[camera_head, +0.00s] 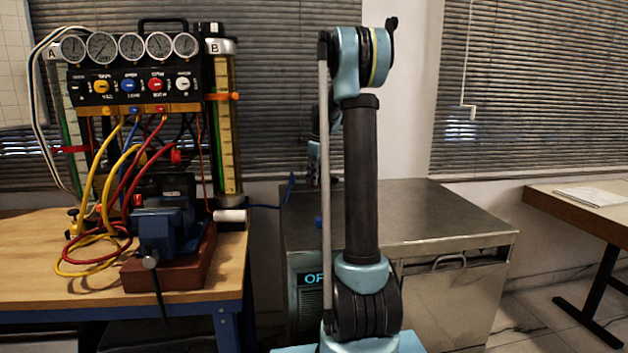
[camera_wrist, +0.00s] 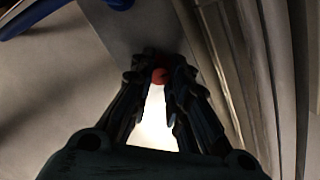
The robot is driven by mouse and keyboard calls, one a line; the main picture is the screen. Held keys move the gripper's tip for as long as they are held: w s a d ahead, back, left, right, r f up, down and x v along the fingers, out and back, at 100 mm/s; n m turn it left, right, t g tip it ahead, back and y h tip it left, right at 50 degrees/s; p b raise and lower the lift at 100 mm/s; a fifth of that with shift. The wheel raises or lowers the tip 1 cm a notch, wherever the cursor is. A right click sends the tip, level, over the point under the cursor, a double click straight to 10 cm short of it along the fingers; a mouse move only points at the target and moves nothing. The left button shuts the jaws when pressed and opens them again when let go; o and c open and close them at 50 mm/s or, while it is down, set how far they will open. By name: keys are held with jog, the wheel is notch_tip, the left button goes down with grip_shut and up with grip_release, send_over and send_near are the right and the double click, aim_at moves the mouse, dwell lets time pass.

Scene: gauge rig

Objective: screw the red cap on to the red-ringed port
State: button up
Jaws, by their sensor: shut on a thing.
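In the wrist view my gripper (camera_wrist: 160,77) is shut on a small red thing, which I take to be the red cap (camera_wrist: 159,75); only a bit of it shows between the fingertips. In the head view my gripper and the cap are mostly hidden behind my arm, over or near the metal cabinet. The gauge rig (camera_head: 135,88) stands on the wooden bench at the left, apart from my gripper. A red round part (camera_head: 175,157) shows low on the rig; I cannot tell whether it is the red-ringed port.
The metal cabinet (camera_head: 440,228) stands right of the bench. A blue vise (camera_head: 165,230) on a red-brown base sits at the bench front, beside red and yellow hoses (camera_head: 85,245). A blue cable (camera_head: 265,207) runs toward the cabinet. A table (camera_head: 560,200) is at the far right.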

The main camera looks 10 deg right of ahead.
jog(key=m, duration=0.5)
jog(key=shift+w+d+t+h, duration=0.1)
jog(key=shift+t+h, duration=0.2)
jog(key=shift+c, duration=0.3)
jog(key=o, duration=0.7)
